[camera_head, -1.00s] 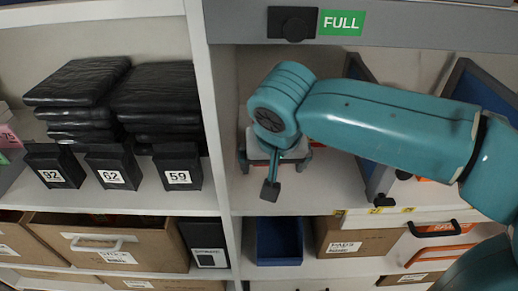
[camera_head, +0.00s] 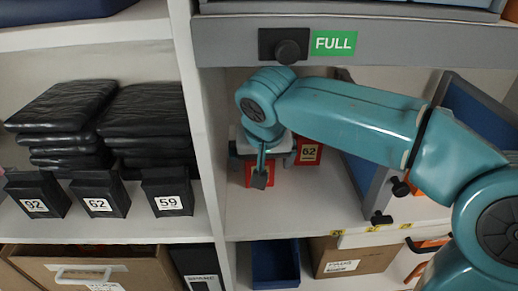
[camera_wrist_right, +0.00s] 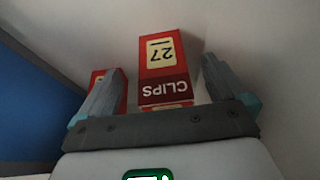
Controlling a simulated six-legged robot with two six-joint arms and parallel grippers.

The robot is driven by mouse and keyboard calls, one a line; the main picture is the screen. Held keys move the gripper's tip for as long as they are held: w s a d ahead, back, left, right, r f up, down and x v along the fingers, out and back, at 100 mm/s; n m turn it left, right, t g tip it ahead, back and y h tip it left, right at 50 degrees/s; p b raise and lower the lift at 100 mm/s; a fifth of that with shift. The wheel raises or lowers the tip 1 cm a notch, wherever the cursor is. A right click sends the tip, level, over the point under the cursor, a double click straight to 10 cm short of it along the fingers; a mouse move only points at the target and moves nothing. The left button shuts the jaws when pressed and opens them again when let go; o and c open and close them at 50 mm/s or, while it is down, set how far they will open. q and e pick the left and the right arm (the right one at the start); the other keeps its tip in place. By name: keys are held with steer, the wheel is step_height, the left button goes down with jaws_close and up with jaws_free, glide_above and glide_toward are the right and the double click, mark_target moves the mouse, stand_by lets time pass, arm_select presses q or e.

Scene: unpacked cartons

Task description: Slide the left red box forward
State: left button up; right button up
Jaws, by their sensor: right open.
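The left red box, marked CLIPS and 27, stands between the fingers of my right gripper in the right wrist view (camera_wrist_right: 163,62), where its lettering is upside down. In the head view, only a red part of it (camera_head: 251,178) shows beside my gripper. My right gripper (camera_wrist_right: 166,72) is open around the box, with gaps visible on both sides. In the head view, my right gripper (camera_head: 262,150) points into the shelf bay and hides most of the box. My left gripper is not in view.
A second red box marked 62 (camera_head: 308,151) stands close on the right, partly behind a finger in the wrist view (camera_wrist_right: 98,77). A blue divider (camera_head: 470,110) stands farther right, a white upright (camera_head: 200,110) at left. A grey beam (camera_head: 400,45) crosses above.

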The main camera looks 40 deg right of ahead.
steer(key=w+d, duration=0.2)
steer(key=w, duration=0.1)
steer(key=w+d, duration=0.1)
steer(key=w, duration=0.1)
steer(key=shift+w, duration=0.1)
steer(key=shift+w+d+f+b, duration=0.1)
steer(key=shift+w+f+b, duration=0.15)
steer(key=shift+f+b, duration=0.3)
steer(key=shift+c, duration=0.3)
steer(key=c, duration=1.1)
steer(key=shift+s, duration=0.1)
